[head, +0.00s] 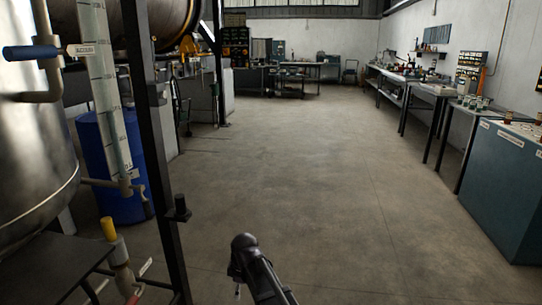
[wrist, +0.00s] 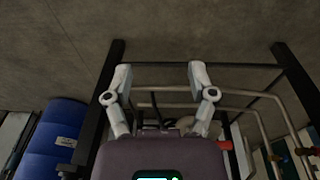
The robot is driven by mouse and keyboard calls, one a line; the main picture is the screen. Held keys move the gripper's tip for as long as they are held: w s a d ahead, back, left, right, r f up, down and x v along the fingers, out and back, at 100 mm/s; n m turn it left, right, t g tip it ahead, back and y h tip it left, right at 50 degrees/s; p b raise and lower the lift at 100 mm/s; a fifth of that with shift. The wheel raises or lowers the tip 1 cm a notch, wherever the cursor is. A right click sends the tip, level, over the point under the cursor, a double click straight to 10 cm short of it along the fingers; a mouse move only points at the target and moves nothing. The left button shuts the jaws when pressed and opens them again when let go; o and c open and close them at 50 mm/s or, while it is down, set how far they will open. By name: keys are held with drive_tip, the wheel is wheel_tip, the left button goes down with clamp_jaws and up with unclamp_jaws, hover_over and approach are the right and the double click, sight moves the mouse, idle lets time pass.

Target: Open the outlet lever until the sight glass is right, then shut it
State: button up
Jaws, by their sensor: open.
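The sight glass (head: 106,95) is a tall, clear, graduated tube beside a steel tank at the left of the head view. I cannot make out its level. A blue lever (head: 30,52) lies level at its upper left, with a small label. A yellow handle (head: 109,228) stands upright on a pipe fitting below. A red part shows low on that pipe (head: 133,298). I cannot tell which is the outlet lever. My gripper (wrist: 160,76) is open and empty in the wrist view, fingers apart over a dark frame and pipes. A red-orange part (wrist: 225,145) shows right of it.
A black post (head: 155,150) stands right of the sight glass. A blue drum (head: 122,165) stands behind it and shows in the wrist view (wrist: 50,145). The steel tank (head: 35,150) fills the left. Benches (head: 440,90) and a teal cabinet (head: 510,180) line the right. The middle floor is clear.

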drive_tip(key=s+d+m+h, duration=0.1)
drive_tip(key=s+d+m, duration=0.35)
drive_tip(key=d, duration=0.45)
drive_tip(key=s+d+f+m+b, duration=0.1)
drive_tip(key=s+d+m, duration=0.2)
drive_tip(key=d+m, duration=0.4)
drive_tip(key=s+d+m+h, duration=0.1)
drive_tip(key=s+d+m, duration=0.25)
drive_tip(key=d, duration=0.65)
wheel_tip(320, 180, up, 34)
drive_tip(key=m+p, duration=0.1)
drive_tip(key=p, duration=3.2)
drive_tip(key=shift+d+f+g+p, duration=0.25)
drive_tip(key=shift+g+p, duration=0.1)
drive_tip(key=shift+g, duration=0.05)
drive_tip(key=shift+s, duration=0.1)
drive_tip(key=shift+c, duration=0.2)
drive_tip(key=shift+c, duration=0.8)
drive_tip(key=shift+a, duration=0.1)
